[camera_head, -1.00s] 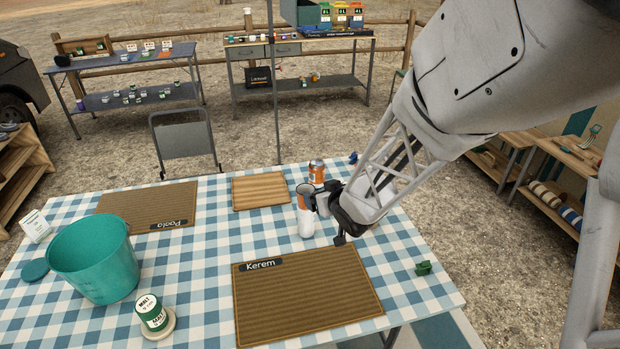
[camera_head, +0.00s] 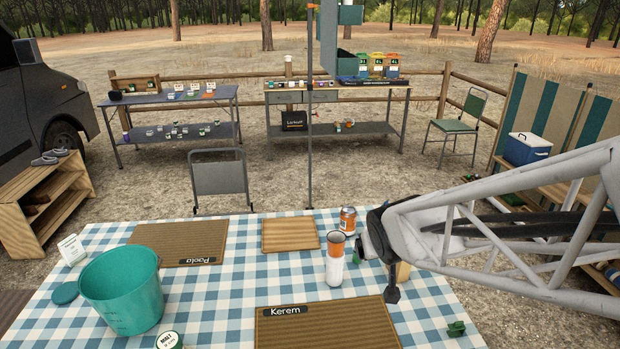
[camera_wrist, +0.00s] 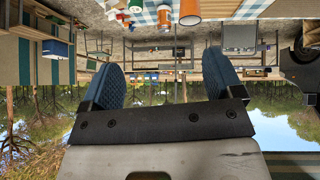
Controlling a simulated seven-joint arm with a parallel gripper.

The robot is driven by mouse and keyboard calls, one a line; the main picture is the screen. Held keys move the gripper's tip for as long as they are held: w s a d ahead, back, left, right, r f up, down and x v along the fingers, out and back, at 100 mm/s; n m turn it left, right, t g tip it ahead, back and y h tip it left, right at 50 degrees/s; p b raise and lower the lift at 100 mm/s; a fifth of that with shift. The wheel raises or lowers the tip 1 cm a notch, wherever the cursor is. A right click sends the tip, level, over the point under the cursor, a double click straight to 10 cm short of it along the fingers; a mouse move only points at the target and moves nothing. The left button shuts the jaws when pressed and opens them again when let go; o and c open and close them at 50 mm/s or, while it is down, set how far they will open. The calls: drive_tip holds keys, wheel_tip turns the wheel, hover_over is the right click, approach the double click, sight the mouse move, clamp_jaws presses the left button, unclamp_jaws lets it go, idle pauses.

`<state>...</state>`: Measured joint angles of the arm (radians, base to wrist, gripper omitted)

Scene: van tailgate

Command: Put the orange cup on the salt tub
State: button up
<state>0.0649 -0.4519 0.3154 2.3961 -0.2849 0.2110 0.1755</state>
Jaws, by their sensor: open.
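The orange cup (camera_head: 336,244) stands upright on top of a white tub (camera_head: 335,272) near the middle of the checked table. The tub's label cannot be read, so I cannot confirm that it is the salt tub. My gripper (camera_head: 362,247) is open and empty, just right of the cup at about its height, with a small gap between them. In the wrist view, which is upside down, the open fingers (camera_wrist: 162,72) have nothing between them. The orange cup shows there at the top edge (camera_wrist: 190,11), ahead of the fingertips.
An orange can (camera_head: 347,219) stands behind the cup. A wooden board (camera_head: 290,234) lies behind left, the Kerem mat (camera_head: 325,328) in front. A teal bucket (camera_head: 122,292) and a malt tub (camera_head: 170,341) stand left. A small green object (camera_head: 456,328) lies front right.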

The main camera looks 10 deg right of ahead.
drive_tip(key=s+a+r+g, duration=0.2)
drive_tip(key=s+r, duration=0.1)
drive_tip(key=s, duration=0.6)
drive_tip(key=s+a+r+g+y, duration=0.1)
drive_tip(key=s+r+g, duration=0.2)
drive_tip(key=s, duration=0.6)
drive_tip(key=shift+a+r, duration=0.3)
drive_tip(key=shift+a, duration=0.05)
